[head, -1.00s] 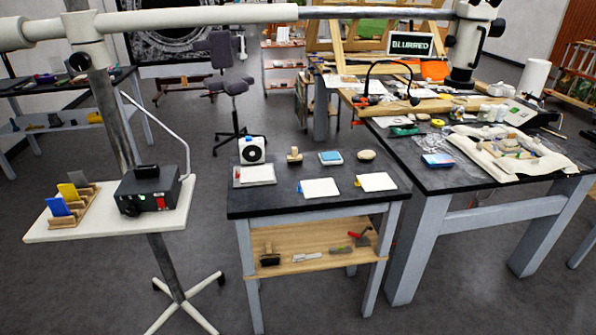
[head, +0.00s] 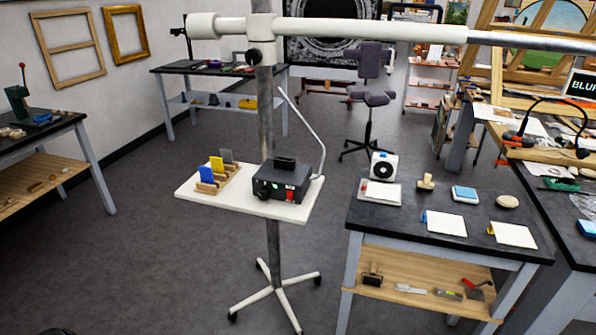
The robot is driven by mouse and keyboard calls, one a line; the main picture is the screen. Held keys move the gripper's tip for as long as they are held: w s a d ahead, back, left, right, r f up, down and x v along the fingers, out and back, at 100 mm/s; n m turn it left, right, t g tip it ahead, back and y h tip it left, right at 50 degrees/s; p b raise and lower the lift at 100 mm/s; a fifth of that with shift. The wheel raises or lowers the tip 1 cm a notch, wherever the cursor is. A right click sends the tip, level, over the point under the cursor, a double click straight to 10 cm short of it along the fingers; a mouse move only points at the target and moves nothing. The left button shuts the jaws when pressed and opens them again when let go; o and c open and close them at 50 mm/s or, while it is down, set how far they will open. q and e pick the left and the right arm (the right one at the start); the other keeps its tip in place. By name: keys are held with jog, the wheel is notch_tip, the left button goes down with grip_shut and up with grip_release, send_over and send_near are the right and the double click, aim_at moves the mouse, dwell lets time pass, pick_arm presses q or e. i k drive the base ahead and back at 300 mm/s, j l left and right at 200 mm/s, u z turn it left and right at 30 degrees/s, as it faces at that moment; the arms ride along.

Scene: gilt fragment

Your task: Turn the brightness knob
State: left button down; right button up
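A black control box (head: 282,180) sits on a small white shelf (head: 238,206) fixed to a grey upright pole, left of the middle in the head view. A dark round knob (head: 265,191) shows on the left of its front face. A small green light and a red switch (head: 290,194) are to the right of the knob. The front faces toward me. Its markings are too small to read. Neither of my grippers is in view.
A wooden rack (head: 217,181) with blue, yellow and grey cards stands left of the box. The pole's wheeled star base (head: 276,293) rests on the floor. A dark-topped table (head: 405,215) stands to the right. Floor left of the stand is clear.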

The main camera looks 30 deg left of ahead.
aim_at(263, 195)
jog(key=i+u, duration=0.1)
jog(key=u, duration=0.35)
jog(key=i+l+u, duration=0.1)
jog(key=u, duration=0.35)
jog(key=i+l+u, duration=0.1)
jog(key=u, duration=0.35)
jog(key=l+u, duration=0.2)
jog(key=u, duration=0.2)
jog(key=i, duration=0.05)
